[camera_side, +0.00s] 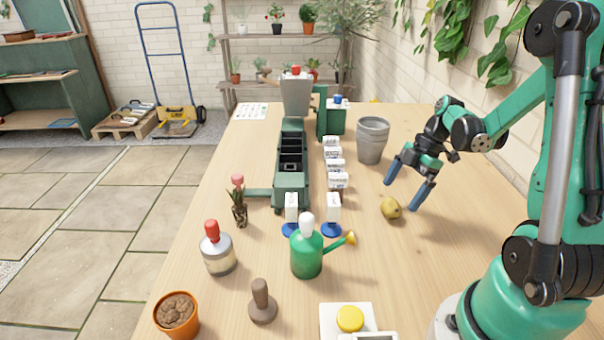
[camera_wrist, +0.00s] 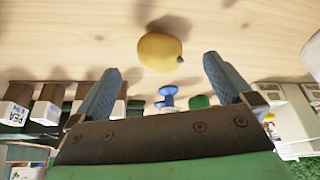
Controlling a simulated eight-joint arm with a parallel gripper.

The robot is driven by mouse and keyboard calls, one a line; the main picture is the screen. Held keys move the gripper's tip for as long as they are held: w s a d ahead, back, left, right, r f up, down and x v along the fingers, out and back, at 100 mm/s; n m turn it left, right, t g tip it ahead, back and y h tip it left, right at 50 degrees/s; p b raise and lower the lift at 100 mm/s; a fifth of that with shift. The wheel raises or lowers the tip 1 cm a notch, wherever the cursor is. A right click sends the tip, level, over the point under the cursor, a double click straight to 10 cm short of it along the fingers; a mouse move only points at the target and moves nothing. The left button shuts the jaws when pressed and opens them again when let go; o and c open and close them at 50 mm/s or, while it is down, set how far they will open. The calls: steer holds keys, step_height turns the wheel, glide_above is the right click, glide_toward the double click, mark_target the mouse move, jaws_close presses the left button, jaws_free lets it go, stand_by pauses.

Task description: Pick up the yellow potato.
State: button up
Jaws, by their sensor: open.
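The yellow potato (camera_side: 391,208) lies on the wooden table, to the right of the green watering can in the side view. In the wrist view the potato (camera_wrist: 160,52) is at the upper middle, beyond the fingertips and between their lines. My gripper (camera_side: 406,188) is open and empty, above the table just behind and above the potato. Its two blue-grey fingers (camera_wrist: 162,72) are spread wide in the wrist view. The fingers do not appear to touch the potato.
A green watering can (camera_side: 306,252) with a yellow rose stands left of the potato. A grey pot (camera_side: 372,140) stands behind it. Several white-labelled blocks (camera_side: 337,180) line the green machine (camera_side: 291,165). A yellow button (camera_side: 350,318) is at the front. Table right of the potato is clear.

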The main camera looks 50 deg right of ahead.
mark_target(395, 200)
steer(key=shift+x, duration=2.15)
steer(key=c, duration=1.3)
steer(key=shift+r, duration=0.2)
